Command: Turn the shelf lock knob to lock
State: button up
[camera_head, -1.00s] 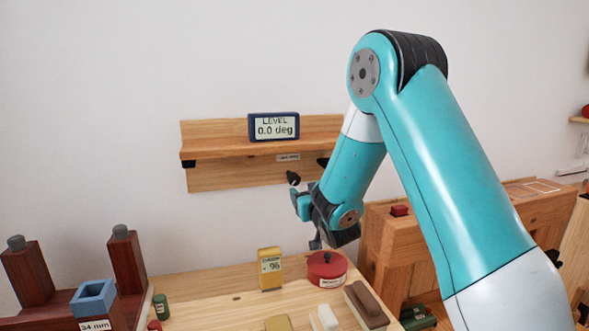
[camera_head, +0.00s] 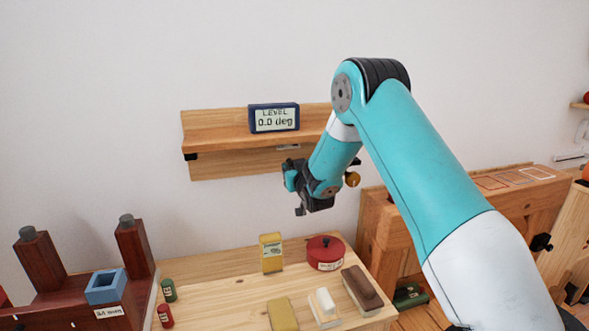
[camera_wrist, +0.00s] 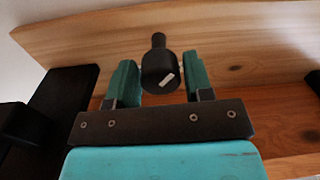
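The black shelf lock knob (camera_wrist: 157,72) shows in the wrist view, with a white mark on its face and a narrow stem above it. It sits under the wooden shelf (camera_head: 225,138), which is fixed to the wall. My gripper (camera_wrist: 160,80) is open, with one teal finger on each side of the knob in the picture. Slim gaps show between knob and fingers; I cannot tell how deep the knob sits between them. In the head view my arm and wrist hide the knob and the shelf's right part.
A level display (camera_head: 274,118) on the shelf reads 0.0 deg. Below is a wooden table (camera_head: 222,298) with a yellow meter (camera_head: 271,252), a red round box (camera_head: 326,253) and several blocks. A wooden cabinet (camera_head: 385,230) stands at right. A black bracket (camera_wrist: 62,105) flanks the gripper.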

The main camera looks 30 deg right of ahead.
jog(key=c, duration=0.5)
jog(key=shift+c, duration=0.2)
jog(key=shift+f+n+b, duration=0.1)
jog(key=shift+n+b, duration=0.2)
jog(key=shift+b, duration=0.1)
jog(key=shift+f+n+b, duration=0.1)
jog(key=shift+n+b, duration=0.8)
jog(key=n+b, duration=0.4)
jog(key=n, duration=0.1)
jog(key=shift+a, duration=0.1)
jog(key=n+b, duration=0.3)
jog(key=n, duration=0.1)
jog(key=shift+n, duration=0.3)
jog(key=shift+n+b, duration=1.05)
jog(key=shift+n, duration=0.75)
